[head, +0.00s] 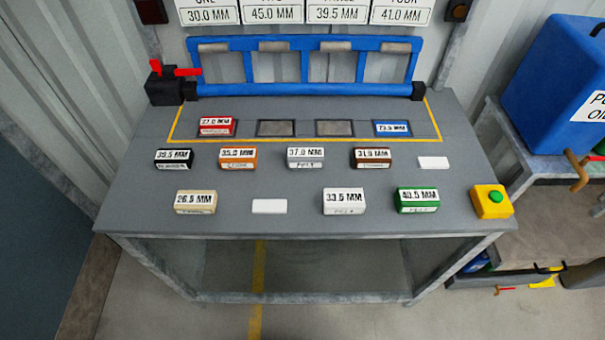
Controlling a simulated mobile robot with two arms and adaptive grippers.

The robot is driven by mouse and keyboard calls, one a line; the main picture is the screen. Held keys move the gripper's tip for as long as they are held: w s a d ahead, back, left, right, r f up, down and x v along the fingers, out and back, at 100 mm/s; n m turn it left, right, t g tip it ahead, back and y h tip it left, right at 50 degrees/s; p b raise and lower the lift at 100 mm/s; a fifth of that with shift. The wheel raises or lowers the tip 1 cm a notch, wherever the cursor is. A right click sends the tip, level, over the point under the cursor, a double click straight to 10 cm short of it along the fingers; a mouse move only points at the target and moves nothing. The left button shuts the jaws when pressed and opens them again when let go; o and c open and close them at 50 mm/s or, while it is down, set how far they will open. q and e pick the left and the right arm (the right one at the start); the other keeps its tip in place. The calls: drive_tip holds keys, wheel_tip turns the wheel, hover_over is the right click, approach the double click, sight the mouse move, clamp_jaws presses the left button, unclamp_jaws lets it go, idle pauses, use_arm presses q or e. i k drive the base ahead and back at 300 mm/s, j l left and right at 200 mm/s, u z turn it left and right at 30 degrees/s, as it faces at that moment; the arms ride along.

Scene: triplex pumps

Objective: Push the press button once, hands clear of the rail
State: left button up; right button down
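The press button is a green button (495,197) on a yellow box (490,206) at the front right corner of the grey table. The rail (300,88) is a blue bar along the back of the table, under a blue frame with several openings. A red block (216,127) marked 27.0 MM and a blue block (393,128) marked 73.5 MM sit in the outer places of the yellow-outlined strip. The two middle places (276,128) are dark and look empty. Neither of my grippers is in view.
Several labelled blocks stand in two rows on the table (270,226), among them a green one (417,200) left of the button. Two blank white plates (269,206) lie among them. A black box with a red lever (175,72) stands back left.

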sight(497, 198)
drive_tip(key=z, duration=1.35)
